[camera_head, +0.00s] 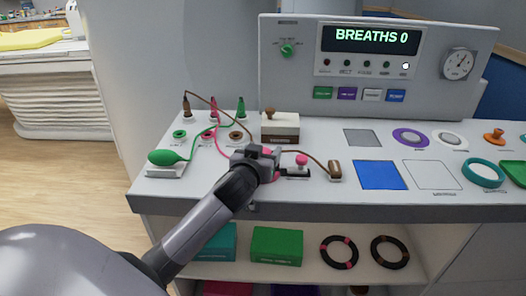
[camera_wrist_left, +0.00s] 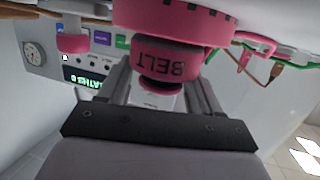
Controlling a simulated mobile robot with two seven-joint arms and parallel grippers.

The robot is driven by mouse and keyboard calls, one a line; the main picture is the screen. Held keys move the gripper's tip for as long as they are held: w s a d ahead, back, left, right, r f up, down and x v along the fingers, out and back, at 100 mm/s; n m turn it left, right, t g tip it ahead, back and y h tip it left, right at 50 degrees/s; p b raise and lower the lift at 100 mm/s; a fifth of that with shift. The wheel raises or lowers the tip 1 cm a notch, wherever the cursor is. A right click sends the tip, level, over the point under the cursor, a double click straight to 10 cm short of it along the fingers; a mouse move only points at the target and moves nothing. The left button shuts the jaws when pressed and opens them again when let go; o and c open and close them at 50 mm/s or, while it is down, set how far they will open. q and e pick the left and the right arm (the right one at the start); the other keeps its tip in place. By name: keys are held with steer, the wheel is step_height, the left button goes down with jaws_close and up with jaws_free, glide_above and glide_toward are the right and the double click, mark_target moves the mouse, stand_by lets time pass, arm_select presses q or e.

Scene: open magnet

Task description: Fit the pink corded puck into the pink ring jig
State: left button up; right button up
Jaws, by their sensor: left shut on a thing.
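The pink puck (camera_wrist_left: 165,62), marked BELT, is between the two fingers of my left gripper (camera_wrist_left: 165,92) in the left wrist view. In the head view my left gripper (camera_head: 262,158) is low over the middle of the console and hides most of the puck. A wide pink round piece (camera_wrist_left: 180,18) with a marked edge is against the puck's far side. I cannot tell whether it is the ring jig or part of the puck, nor whether the puck is seated. A pink cord (camera_head: 218,142) runs from the back left toward my gripper. My right gripper is out of view.
A pink knob (camera_head: 302,159) and a brown cylinder (camera_head: 335,170) stand just right of my gripper. A cream block (camera_head: 280,127) is behind it. A green bulb (camera_head: 165,157) is at the left. The blue square (camera_head: 381,175) is bare.

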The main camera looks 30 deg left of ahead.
arm_select(q)
steer(key=shift+f+b, duration=0.55)
steer(key=shift+f, duration=0.3)
steer(key=o, duration=1.2)
steer(key=shift+o, duration=0.2)
steer(key=shift+s, duration=0.15)
steer(key=shift+s+d, duration=0.15)
steer(key=shift+s, duration=0.2)
steer(key=v, duration=0.4)
steer(key=shift+s+d+r, duration=0.15)
steer(key=shift+s, duration=0.05)
steer(key=shift+s+d+r, duration=0.15)
steer(key=shift+s, duration=0.65)
